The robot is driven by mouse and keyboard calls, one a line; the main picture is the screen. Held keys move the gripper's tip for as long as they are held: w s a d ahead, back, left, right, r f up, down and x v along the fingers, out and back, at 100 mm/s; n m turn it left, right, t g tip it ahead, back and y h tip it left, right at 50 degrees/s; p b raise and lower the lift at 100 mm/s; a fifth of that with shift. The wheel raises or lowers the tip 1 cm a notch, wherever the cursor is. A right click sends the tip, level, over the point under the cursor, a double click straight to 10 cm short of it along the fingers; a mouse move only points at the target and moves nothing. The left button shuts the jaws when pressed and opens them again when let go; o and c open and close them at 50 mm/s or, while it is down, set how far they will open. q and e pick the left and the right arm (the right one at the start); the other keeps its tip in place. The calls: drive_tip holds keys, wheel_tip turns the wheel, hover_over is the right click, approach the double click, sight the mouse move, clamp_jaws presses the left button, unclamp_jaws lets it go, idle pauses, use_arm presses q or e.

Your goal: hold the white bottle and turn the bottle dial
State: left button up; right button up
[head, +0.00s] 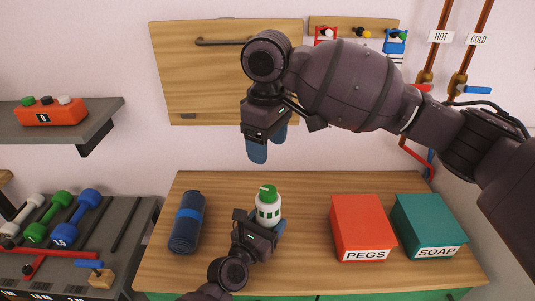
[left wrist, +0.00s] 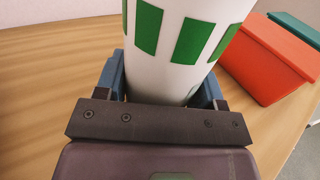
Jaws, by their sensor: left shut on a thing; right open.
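The white bottle (head: 268,213) with green marks stands upright on the wooden table, with a green dial (head: 267,192) on its top. My left gripper (head: 266,226) is shut on the bottle's lower body. In the left wrist view the bottle (left wrist: 178,45) sits between the blue fingers, and its top is out of the picture. My right gripper (head: 268,144) is open and empty, pointing down above and a little behind the dial in the picture, apart from it.
A rolled blue mat (head: 187,222) lies left of the bottle. A red PEGS box (head: 361,220) and a teal SOAP box (head: 428,222) stand to the right. A dumbbell rack (head: 118,240) is at the left. Bare table (head: 305,190) lies between bottle and boxes.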

idle(0.3)
use_arm(q)
drive_tip(key=o, duration=1.2)
drive_tip(key=shift+o, duration=0.2)
